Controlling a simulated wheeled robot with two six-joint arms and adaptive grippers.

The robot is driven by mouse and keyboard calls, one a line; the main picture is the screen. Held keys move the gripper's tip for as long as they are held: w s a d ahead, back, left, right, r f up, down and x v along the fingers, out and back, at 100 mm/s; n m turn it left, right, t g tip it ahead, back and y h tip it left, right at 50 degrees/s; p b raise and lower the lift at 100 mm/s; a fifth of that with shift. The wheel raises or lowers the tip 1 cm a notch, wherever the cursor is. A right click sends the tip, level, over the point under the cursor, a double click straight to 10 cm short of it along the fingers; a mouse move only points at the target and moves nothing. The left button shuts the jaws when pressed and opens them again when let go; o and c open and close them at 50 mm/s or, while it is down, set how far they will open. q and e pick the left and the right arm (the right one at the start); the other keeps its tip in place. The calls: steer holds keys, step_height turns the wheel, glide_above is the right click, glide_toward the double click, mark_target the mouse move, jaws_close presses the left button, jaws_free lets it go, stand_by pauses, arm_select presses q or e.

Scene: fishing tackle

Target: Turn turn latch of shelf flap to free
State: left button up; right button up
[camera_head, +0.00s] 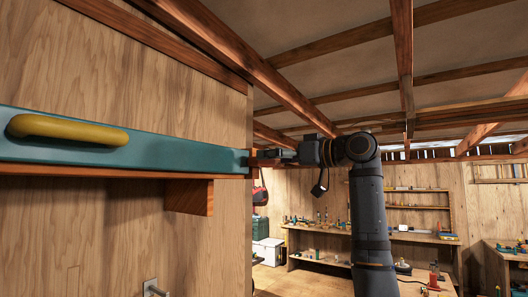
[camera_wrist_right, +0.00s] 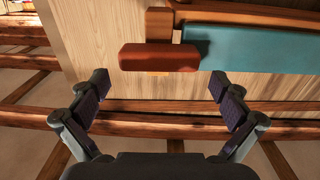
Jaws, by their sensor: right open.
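The shelf flap (camera_head: 190,157) is a long teal board with a yellow handle (camera_head: 65,130), on the wooden wall at the left in the head view. The flap's end also shows in the wrist view (camera_wrist_right: 265,48). The turn latch (camera_wrist_right: 158,58) is a red-brown block lying lengthwise in that view, its right end overlapping the flap's end. My right gripper (camera_head: 262,157) is at the flap's right end. In the wrist view it is open (camera_wrist_right: 160,84), its fingers spread to either side of the latch and nothing between the tips. In the head view it mostly hides the latch. My left gripper is out of view.
A wooden bracket (camera_head: 189,197) sits under the flap's ledge. A metal fitting (camera_head: 154,288) sticks out of the wall below. Workbenches with tackle (camera_head: 330,229) stand far back at the right. Roof beams (camera_head: 404,60) run overhead. The space around my right arm looks clear.

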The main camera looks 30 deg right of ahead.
steer(key=p+x, duration=0.1)
steer(key=x, duration=0.2)
steer(key=shift+w, duration=0.2)
steer(key=shift+s, duration=0.15)
steer(key=shift+c, duration=1.1)
steer(key=c, duration=0.8)
